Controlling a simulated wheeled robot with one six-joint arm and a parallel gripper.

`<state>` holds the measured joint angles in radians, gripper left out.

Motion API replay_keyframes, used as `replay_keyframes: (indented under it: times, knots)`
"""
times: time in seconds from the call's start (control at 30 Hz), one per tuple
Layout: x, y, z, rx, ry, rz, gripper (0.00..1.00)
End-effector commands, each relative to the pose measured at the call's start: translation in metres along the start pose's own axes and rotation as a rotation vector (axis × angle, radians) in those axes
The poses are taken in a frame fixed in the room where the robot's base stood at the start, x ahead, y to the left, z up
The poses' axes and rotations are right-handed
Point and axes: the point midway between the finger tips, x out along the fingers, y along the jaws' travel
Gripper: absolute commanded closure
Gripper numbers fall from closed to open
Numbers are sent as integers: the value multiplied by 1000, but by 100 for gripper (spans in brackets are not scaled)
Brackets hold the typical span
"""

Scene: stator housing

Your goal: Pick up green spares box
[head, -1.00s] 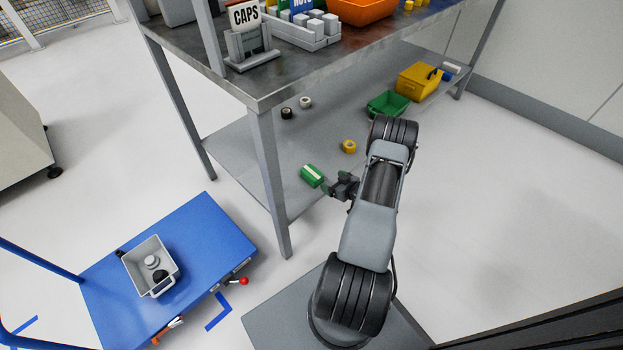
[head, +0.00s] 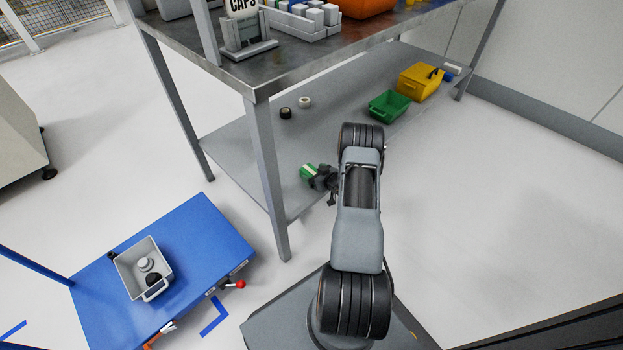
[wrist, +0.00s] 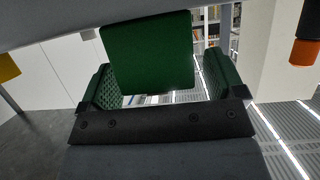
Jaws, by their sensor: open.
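The small green box (head: 307,170) with a pale top strip sits on the table's lower shelf near its front edge, and I take it as the spares box. My gripper (head: 315,176) is right at it, reaching from the right, and partly covers it in the head view. In the wrist view the green box (wrist: 147,52) shows between the two green, textured finger pads of my gripper (wrist: 160,82). The jaws are open, with a gap on the right side of the box. Whether the left pad touches it I cannot tell.
The lower shelf (head: 240,150) also holds a green open bin (head: 389,105), a yellow bin (head: 420,82) and tape rolls (head: 285,113). A table leg (head: 266,180) stands left of the box. A blue cart (head: 205,235) with a grey bin (head: 127,272) is at the left.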

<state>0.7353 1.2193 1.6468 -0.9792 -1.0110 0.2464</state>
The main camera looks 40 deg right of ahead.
Motion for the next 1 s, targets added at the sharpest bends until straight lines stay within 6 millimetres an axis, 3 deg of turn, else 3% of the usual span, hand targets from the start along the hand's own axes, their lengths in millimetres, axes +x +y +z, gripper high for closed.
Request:
replay_keyframes:
  times: [0.27,0.83,1.0]
  knots:
    - [5,0,0,1,-1,1,12]
    - [5,0,0,1,0,1,66]
    - [5,0,-1,1,0,1,68]
